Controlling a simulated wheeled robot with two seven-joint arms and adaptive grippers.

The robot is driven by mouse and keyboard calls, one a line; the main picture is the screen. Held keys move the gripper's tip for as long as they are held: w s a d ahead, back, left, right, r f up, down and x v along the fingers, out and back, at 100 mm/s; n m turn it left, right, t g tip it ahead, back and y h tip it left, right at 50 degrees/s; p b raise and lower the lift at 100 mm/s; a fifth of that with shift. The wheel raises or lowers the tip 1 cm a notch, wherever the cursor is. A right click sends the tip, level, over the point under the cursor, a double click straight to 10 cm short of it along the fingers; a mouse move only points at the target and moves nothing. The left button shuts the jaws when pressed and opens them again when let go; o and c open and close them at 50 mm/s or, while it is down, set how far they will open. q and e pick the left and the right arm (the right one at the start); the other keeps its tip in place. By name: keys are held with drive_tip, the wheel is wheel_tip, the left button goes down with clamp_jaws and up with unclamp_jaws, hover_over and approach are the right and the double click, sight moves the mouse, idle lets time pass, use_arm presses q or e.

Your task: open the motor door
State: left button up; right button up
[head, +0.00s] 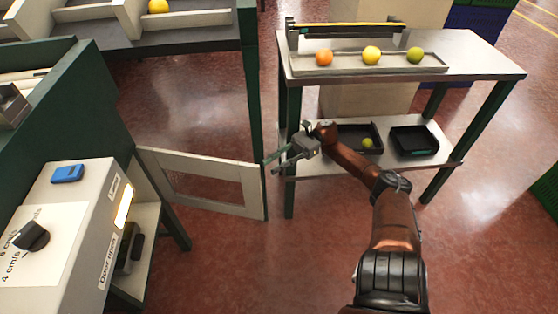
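A white framed door (157,172) with an open window in it stands in the middle left of the head view. Its left end meets the dark green panel, and its right end stands free in the gap before the right table. My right gripper (275,163) is just beyond the top right corner of the door, with its fingers pointing left. The fingers look apart, with nothing between them. I cannot tell whether they touch the door edge. My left gripper is not in view.
The right table (470,58) holds a tray (342,66) with an orange, a yellow and a green fruit. Its lower shelf has black bins (413,140). A green post (249,80) stands behind the door. The red floor (215,260) in front is clear.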

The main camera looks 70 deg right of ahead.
drive_tip(key=shift+v, duration=1.35)
